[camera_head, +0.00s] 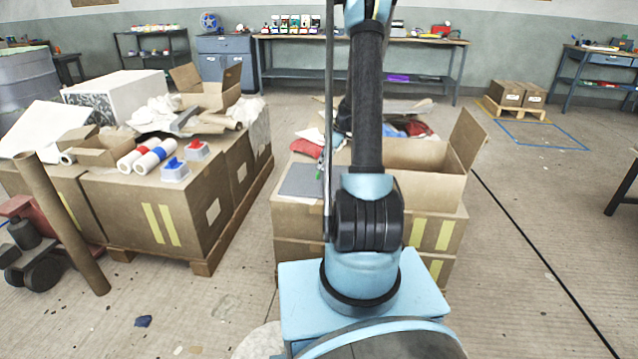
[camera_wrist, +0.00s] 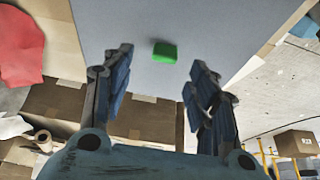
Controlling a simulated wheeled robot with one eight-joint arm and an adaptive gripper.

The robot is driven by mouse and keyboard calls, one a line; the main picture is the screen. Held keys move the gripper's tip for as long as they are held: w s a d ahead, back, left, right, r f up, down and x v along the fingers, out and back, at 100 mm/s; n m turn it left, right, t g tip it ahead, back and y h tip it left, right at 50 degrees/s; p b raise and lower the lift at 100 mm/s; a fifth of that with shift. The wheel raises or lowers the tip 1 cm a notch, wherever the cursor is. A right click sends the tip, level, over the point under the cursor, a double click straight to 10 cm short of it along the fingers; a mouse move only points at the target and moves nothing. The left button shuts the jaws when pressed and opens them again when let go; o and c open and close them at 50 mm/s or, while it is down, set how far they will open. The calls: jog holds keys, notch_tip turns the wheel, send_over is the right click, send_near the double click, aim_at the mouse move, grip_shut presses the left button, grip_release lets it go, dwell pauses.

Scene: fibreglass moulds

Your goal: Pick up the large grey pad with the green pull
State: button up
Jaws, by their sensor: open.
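The large grey pad (camera_wrist: 205,22) fills the upper middle of the wrist view. Its green pull (camera_wrist: 165,52) is a small green block on its face. My gripper (camera_wrist: 161,60) is open, with one finger on either side of the green pull in the picture. Nothing is held, and I cannot tell how far the fingertips are from the pad. In the head view, a grey pad (camera_head: 299,181) lies on a cardboard box just left of my arm, which covers part of it. The gripper is hidden there.
A red cloth (camera_wrist: 20,48) lies beside the pad. An open cardboard box (camera_head: 430,190) stands right of my arm. At left, a loaded box (camera_head: 130,205) bears two handled blocks, one red-topped (camera_head: 197,150) and one blue-topped (camera_head: 175,170).

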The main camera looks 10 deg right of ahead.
aim_at(318, 173)
jog(key=shift+s+x, duration=0.2)
jog(key=shift+x, duration=1.3)
jog(key=shift+s+x, duration=0.15)
jog(key=shift+x, duration=1.3)
jog(key=shift+a, duration=0.1)
jog(key=c, duration=1.2)
